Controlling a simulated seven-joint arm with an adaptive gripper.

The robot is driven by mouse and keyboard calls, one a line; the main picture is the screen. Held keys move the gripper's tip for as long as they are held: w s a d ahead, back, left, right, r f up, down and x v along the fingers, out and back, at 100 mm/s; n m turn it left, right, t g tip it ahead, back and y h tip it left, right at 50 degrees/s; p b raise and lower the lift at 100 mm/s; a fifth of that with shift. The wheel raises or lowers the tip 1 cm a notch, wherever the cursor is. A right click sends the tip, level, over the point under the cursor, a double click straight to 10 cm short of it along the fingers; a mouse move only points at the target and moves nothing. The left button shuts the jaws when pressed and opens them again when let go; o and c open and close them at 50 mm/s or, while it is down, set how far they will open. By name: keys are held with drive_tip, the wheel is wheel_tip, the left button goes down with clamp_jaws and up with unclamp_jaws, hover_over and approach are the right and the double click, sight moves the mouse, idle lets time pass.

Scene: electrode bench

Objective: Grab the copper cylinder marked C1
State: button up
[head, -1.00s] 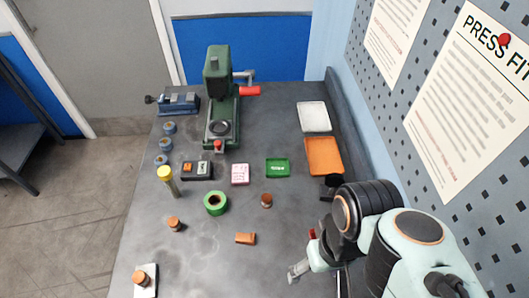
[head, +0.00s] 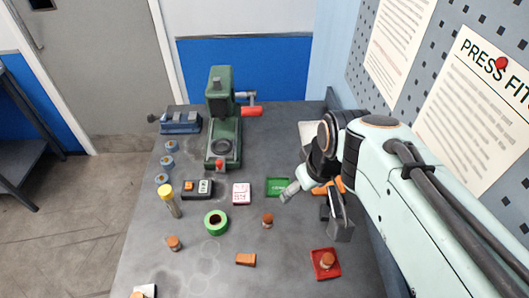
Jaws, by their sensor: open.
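Several short copper cylinders are on the dark bench, and I cannot read a C1 mark on any. One copper cylinder (head: 267,219) stands right of the green tape roll. Another copper cylinder (head: 174,243) stands further left. One copper piece (head: 246,260) lies on its side near the middle. One copper cylinder (head: 327,259) stands on a red tray (head: 318,273) at the front right. Another copper cylinder (head: 137,295) is cut off at the bottom edge. My gripper (head: 315,211) is open and empty, above the right side of the bench, behind the red tray.
A green tape roll (head: 216,222), yellow-capped tube (head: 170,201), meter (head: 197,189), pink block (head: 241,194) and green tray (head: 278,187) lie mid-bench. A green press (head: 222,120) and blue vise (head: 181,120) stand behind. My arm partly hides an orange tray (head: 319,191).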

drive_tip(key=w+a+f+n, duration=0.1)
drive_tip(key=w+a+f, duration=0.1)
drive_tip(key=w+f, duration=0.45)
drive_tip(key=n+g, duration=0.2)
drive_tip(key=g, duration=0.2)
hover_over(268, 217)
drive_tip(key=shift+h, duration=0.3)
wheel_tip(268, 217, down, 15)
wheel_tip(268, 217, down, 5)
drive_tip(key=shift+r, duration=0.1)
drive_tip(key=shift+f, duration=0.65)
drive_tip(key=shift+c, duration=0.4)
clamp_jaws()
